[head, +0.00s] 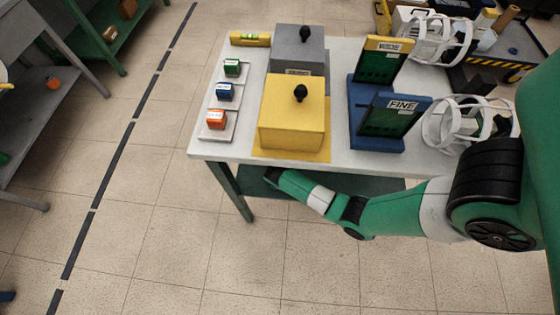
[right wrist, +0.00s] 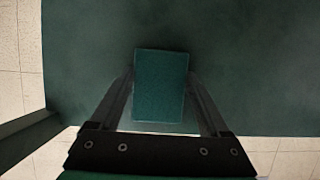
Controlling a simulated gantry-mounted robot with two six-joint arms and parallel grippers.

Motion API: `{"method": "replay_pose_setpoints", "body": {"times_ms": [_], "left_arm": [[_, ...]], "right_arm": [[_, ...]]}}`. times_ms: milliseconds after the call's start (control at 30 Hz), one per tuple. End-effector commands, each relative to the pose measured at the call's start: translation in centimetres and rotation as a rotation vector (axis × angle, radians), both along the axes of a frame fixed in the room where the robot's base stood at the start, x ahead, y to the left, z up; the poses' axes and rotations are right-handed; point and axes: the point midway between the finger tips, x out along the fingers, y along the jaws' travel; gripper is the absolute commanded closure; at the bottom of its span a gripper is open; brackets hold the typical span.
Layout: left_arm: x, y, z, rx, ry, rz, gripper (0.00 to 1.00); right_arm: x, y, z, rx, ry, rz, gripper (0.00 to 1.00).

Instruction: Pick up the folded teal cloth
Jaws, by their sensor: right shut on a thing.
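The folded teal cloth (right wrist: 160,98) is a flat teal rectangle in the right wrist view, over the dark green lower shelf (right wrist: 240,50). My right gripper (right wrist: 160,78) has one finger along each side of the cloth and is shut on it. I cannot tell whether the cloth is raised off the shelf. In the head view my right arm comes in from the right and reaches under the tabletop; the gripper and the cloth are hidden there. My left gripper is in neither view.
The white tabletop (head: 203,143) overhangs the lower shelf (head: 385,185). On it stand a yellow box (head: 290,115), a grey box (head: 297,45), blue stands marked FINE (head: 402,105), a tray of small coloured blocks (head: 216,120) and white coil frames (head: 455,120). Floor left of the table is clear.

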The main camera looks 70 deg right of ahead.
Motion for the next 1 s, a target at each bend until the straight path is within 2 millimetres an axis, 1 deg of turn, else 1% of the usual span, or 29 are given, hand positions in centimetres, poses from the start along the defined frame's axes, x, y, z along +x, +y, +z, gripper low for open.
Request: {"method": "replay_pose_setpoints", "body": {"times_ms": [167,233,300,367,500,567,767,1000], "left_arm": [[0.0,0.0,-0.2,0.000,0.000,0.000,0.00],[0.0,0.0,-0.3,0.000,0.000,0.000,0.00],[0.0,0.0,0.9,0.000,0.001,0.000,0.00],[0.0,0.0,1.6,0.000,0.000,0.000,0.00],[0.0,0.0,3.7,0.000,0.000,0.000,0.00],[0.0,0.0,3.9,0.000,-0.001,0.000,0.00],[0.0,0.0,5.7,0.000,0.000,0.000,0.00],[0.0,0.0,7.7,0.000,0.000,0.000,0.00]], "right_arm": [[0.0,0.0,0.2,-0.001,-0.001,0.000,0.82],[0.0,0.0,0.6,-0.001,-0.002,0.001,0.82],[0.0,0.0,1.8,0.000,0.000,0.000,0.82],[0.0,0.0,2.6,0.000,0.000,0.000,0.82],[0.1,0.0,4.9,-0.001,-0.001,0.000,0.82],[-0.2,1.2,4.5,0.001,0.003,0.006,0.82],[-1.2,5.9,4.5,-0.001,0.004,0.009,0.82],[-2.6,12.8,4.4,-0.001,0.003,0.012,0.82]]}}
